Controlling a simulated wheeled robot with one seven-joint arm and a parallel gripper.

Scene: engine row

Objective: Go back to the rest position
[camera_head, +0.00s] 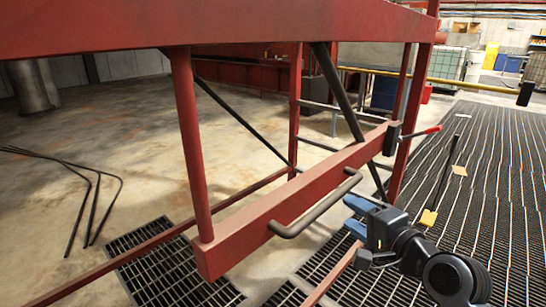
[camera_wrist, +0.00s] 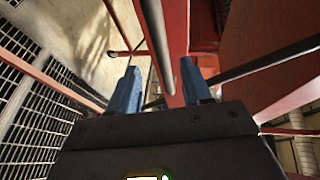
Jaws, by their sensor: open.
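My gripper (camera_head: 357,217) has blue fingers on a dark body and is at the lower right of the head view. It is open, with nothing between the fingers. It is beside the right end of a dark bent handle (camera_head: 318,206) on a red beam (camera_head: 243,232); I cannot tell whether they touch. In the wrist view my gripper (camera_wrist: 160,85) shows its two blue fingers apart, with red metalwork beyond them.
A large red beam (camera_head: 200,22) crosses the top, with a red post (camera_head: 190,145) below it. A lever with a red handle (camera_head: 420,133) is at the right. Dark grating (camera_head: 490,190) covers the right floor; bare concrete (camera_head: 130,130) lies left. Bent dark rods (camera_head: 95,180) lie there.

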